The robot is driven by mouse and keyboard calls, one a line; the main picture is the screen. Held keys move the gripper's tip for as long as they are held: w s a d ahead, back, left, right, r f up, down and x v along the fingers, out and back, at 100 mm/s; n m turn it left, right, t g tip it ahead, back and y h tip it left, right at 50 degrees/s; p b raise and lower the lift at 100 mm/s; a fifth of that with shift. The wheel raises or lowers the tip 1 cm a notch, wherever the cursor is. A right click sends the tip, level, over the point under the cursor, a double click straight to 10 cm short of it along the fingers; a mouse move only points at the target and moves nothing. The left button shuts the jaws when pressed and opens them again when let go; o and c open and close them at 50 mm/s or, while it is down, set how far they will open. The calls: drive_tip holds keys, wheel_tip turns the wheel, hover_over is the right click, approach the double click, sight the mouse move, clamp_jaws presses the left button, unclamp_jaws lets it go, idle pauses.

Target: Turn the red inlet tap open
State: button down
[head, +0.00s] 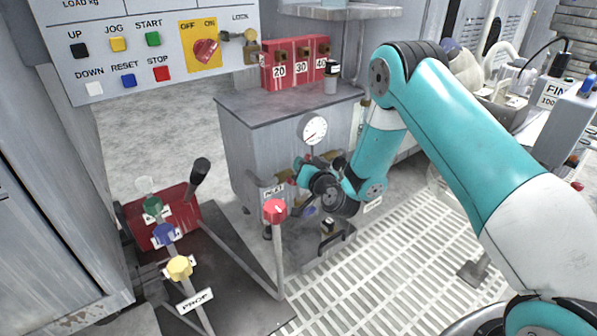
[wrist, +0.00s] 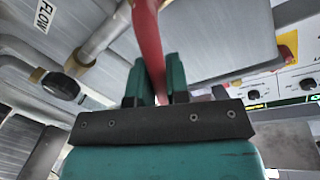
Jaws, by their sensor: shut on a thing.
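In the wrist view a red tap lever (wrist: 147,28) runs down from the top edge between the two teal fingers of my gripper (wrist: 158,78). The fingers are shut on it, one on each side. The far end of the lever is out of the picture. In the head view my gripper (head: 301,172) is low beside the grey cabinet, close to a small tag (head: 273,190) that seems to read INLET. There I cannot make out the red lever, as my wrist and the clutter around it hide it.
A lever with a red knob (head: 275,210) stands just in front of my gripper. The grey cabinet (head: 262,140) with a gauge (head: 313,130) stands behind. A grated floor (head: 375,245) lies to the right. The wrist view shows pipework (wrist: 100,38) and a FLOW label (wrist: 44,15).

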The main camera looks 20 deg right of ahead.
drive_tip(key=d+f+m+g+y, duration=0.2)
drive_tip(key=f+m, duration=0.3)
drive_tip(key=m, duration=0.5)
drive_tip(key=shift+w+d+f+m, duration=0.2)
drive_tip(key=shift+w+d+m, duration=0.15)
drive_tip(key=shift+d, duration=0.35)
drive_tip(key=c, duration=1.1)
unclamp_jaws()
drive_tip(key=shift+d, duration=0.1)
drive_tip(key=shift+a, duration=0.2)
